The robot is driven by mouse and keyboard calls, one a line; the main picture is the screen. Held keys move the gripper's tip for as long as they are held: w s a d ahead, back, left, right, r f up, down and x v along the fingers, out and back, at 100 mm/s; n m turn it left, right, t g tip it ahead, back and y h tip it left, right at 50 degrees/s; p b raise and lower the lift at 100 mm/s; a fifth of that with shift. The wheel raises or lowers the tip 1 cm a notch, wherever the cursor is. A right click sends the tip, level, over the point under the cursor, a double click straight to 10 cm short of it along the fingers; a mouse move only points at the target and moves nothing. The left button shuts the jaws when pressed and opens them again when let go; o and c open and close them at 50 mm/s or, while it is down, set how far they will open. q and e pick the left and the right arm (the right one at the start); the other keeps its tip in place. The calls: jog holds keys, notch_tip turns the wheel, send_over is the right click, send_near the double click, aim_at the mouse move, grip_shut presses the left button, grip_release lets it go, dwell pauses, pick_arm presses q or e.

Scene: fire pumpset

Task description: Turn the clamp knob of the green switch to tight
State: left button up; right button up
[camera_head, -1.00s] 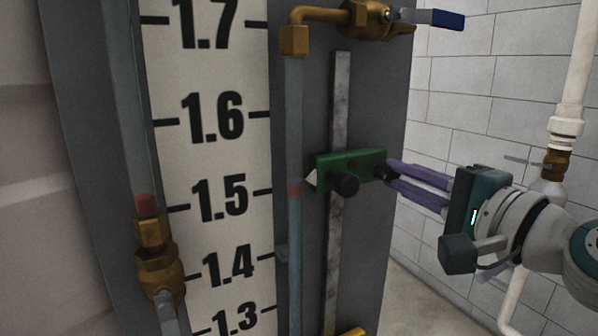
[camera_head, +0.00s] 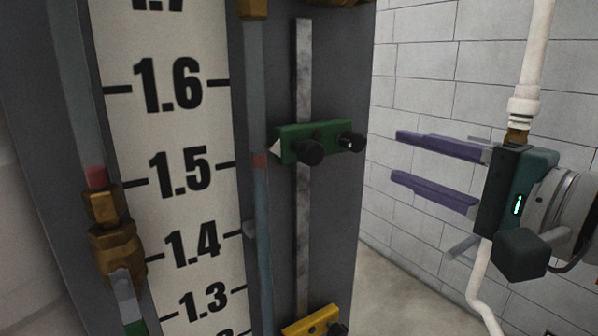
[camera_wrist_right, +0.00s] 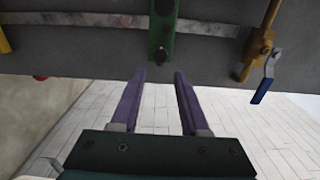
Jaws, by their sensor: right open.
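The green switch (camera_head: 326,134) is mounted on a vertical grey metal rail, its white pointer near the red mark in the sight tube, between 1.5 and 1.6. It has a black knob (camera_head: 311,153) at its lower front and another black knob (camera_head: 350,142) at its right end. Which one is the clamp knob I cannot tell. My right gripper (camera_head: 394,157) is open and empty, to the right of the switch and apart from it. In the right wrist view the green switch (camera_wrist_right: 162,30) lies beyond the open purple fingers (camera_wrist_right: 159,75). My left gripper is not in view.
A yellow switch (camera_head: 312,322) sits lower on the same rail (camera_head: 303,220). A white pipe (camera_head: 533,60) runs beside my right gripper. In the right wrist view a blue-handled brass valve (camera_wrist_right: 262,85) is at the right. A white scale board (camera_head: 165,150) stands left of the rail.

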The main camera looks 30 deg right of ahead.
jog(key=s+b, duration=0.1)
jog(key=s, duration=0.1)
jog(key=shift+s+d, duration=0.1)
jog(key=shift+s, duration=0.3)
jog(key=s+a+f+n+g+y+p, duration=0.2)
jog(key=s+a+f+n+g+p, duration=0.15)
jog(key=a+n, duration=0.25)
jog(key=s+a+f+n+g+y+p, duration=0.1)
jog(key=s+a+f+n+g+p, duration=0.1)
jog(key=a+f+n+g+p, duration=0.25)
jog(key=s+a+f+n+g+h+p, duration=0.1)
jog(key=s+n+g+h, duration=0.2)
jog(key=s+n+g, duration=0.3)
jog(key=s+n, duration=0.2)
jog(key=s, duration=0.1)
jog(key=shift+s+f+n+h, duration=0.3)
jog(key=shift+f+n+h, duration=0.05)
jog(key=shift+h, duration=0.05)
